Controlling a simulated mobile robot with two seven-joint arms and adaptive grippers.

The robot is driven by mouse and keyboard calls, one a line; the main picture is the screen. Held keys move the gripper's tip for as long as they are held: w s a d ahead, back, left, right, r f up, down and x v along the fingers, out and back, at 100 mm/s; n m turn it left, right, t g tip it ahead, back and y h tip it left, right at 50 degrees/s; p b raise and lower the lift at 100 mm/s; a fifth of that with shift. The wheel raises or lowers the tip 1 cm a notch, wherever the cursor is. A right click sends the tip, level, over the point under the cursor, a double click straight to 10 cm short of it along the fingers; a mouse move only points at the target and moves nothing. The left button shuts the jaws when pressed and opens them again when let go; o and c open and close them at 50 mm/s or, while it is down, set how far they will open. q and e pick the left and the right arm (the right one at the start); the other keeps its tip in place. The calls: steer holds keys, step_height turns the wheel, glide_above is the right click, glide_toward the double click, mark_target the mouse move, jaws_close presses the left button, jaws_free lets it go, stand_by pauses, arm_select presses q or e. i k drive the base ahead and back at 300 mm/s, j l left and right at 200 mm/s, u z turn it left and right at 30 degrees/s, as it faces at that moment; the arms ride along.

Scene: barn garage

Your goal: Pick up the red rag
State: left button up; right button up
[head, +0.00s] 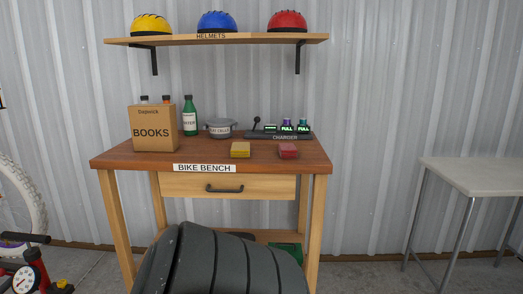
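A small red folded block, which looks like the red rag (288,151), lies on the right part of the wooden bike bench (210,158), near its front edge. A similar yellow folded piece (240,150) lies to its left, apart from it. Neither of my grippers is in view.
On the bench stand a cardboard box marked BOOKS (153,130), a green bottle (190,116), a grey pot (221,129) and a charger (282,135). A helmet shelf (230,39) hangs above. A white table (480,175) stands right, a red pump (33,270) lower left.

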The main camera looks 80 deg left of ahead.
mark_target(286, 150)
steer(key=u, duration=2.5)
steer(key=i+l, duration=0.1)
steer(key=l, duration=0.45)
steer(key=i+l+u, duration=0.1)
steer(key=l, duration=0.45)
